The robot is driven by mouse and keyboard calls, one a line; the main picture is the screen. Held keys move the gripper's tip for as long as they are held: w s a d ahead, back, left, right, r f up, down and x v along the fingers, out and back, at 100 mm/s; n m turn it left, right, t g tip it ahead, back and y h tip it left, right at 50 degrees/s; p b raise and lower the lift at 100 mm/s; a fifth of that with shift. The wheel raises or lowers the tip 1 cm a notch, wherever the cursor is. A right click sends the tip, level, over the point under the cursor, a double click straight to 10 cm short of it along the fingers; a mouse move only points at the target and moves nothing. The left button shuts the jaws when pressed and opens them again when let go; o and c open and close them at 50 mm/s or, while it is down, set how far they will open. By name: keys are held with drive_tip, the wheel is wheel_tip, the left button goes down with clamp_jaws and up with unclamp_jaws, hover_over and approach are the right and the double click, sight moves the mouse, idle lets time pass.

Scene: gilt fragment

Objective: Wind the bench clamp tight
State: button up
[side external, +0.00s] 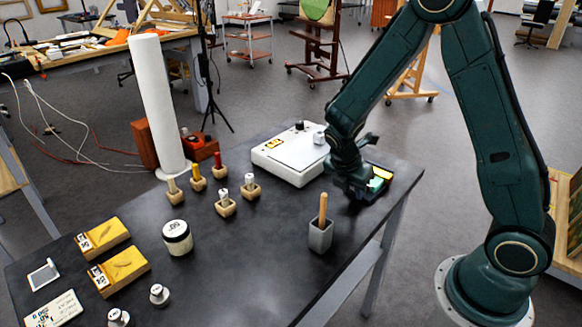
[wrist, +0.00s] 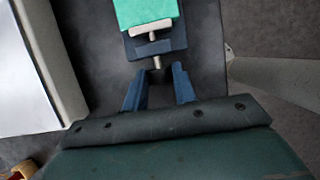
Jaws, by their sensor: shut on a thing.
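The bench clamp (wrist: 174,43) is dark blue, with a steel screw (wrist: 157,62) running out of its end toward me. A teal-green block (wrist: 146,11) sits in the clamp beyond a metal pad; I cannot tell whether the pad presses on it. The block also shows in the side view (side external: 376,184), where my arm partly hides the clamp at the bench's right end. My gripper (wrist: 159,80) is shut on the clamp's dark handle at the screw's outer end. The handle is mostly hidden between the blue fingers.
A white box (side external: 287,164) with a knob stands left of the clamp, close to my gripper. A grey holder (side external: 320,236) with an upright wooden handle stands in front. Several small wooden blocks with coloured pegs (side external: 220,170) and a jar (side external: 177,238) are farther left. The bench's right edge is close.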

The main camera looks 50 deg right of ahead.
drive_tip(key=shift+s+t, duration=0.15)
drive_tip(key=shift+t, duration=0.25)
drive_tip(key=shift+s+f+m+t, duration=0.1)
drive_tip(key=shift+m+t, duration=0.05)
drive_tip(key=shift+t, duration=0.5)
drive_tip(key=shift+s+m+t, duration=0.1)
drive_tip(key=shift+m+t, duration=0.05)
drive_tip(key=shift+t, duration=0.5)
drive_tip(key=shift+t, duration=0.5)
drive_tip(key=o, duration=1)
drive_tip(key=v, duration=1.3)
drive_tip(key=shift+a+r, duration=0.15)
drive_tip(key=shift+r, duration=0.25)
drive_tip(key=shift+s, duration=0.1)
